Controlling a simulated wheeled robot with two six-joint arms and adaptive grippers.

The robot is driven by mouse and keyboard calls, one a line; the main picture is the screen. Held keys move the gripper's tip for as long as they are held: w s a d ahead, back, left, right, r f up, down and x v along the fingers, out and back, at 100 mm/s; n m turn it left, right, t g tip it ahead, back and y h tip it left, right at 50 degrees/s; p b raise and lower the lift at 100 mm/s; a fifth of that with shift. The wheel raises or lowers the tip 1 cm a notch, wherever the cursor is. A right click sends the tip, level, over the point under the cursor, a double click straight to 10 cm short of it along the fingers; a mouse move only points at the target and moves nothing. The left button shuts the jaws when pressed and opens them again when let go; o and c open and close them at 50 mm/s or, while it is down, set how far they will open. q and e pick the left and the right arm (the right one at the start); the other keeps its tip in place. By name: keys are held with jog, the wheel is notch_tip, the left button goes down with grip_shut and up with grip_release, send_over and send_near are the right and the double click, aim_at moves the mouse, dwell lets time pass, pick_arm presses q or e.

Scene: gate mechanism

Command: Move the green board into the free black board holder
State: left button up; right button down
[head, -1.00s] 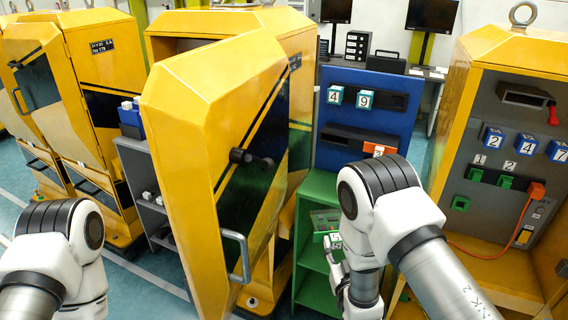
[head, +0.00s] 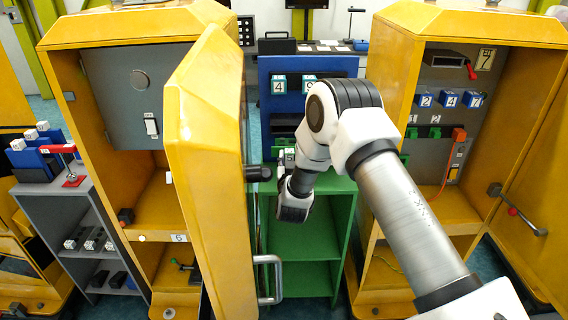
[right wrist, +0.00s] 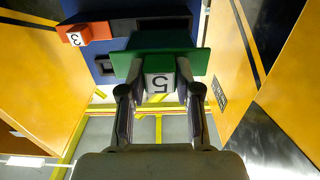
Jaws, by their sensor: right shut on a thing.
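My right gripper (right wrist: 160,95) is shut on the white block numbered 5 (right wrist: 158,83), which is fixed to the green board (right wrist: 160,42). In the head view my right gripper (head: 287,165) is mostly hidden by its own arm, in front of the blue panel (head: 264,95). A black holder (head: 286,120) is on that panel, partly covered by my arm. In the right wrist view a black part (right wrist: 165,24) lies beyond the green board; I cannot tell whether they touch. An orange board numbered 3 (right wrist: 76,36) is to the left there. My left gripper is out of view.
An open yellow cabinet door (head: 205,130) stands close left of my right gripper. A green shelf (head: 305,240) is below it. Another yellow cabinet (head: 395,65) stands to the right. Blocks 4 and 9 (head: 279,85) are at the panel's top.

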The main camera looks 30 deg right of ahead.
aim_at(287, 148)
jog(key=shift+w+f, duration=0.1)
jog(key=shift+w, duration=1.1)
jog(key=shift+w+d, duration=0.15)
jog(key=shift+w, duration=0.1)
jog(key=shift+d+b, duration=0.4)
jog(key=shift+d, duration=0.2)
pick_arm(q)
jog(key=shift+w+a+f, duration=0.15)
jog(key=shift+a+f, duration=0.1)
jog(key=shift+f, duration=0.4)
pick_arm(e)
jog(key=shift+w, duration=0.3)
jog(key=shift+d, duration=0.1)
jog(key=shift+a, duration=0.3)
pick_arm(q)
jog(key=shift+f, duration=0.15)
pick_arm(e)
jog(key=shift+d, duration=0.1)
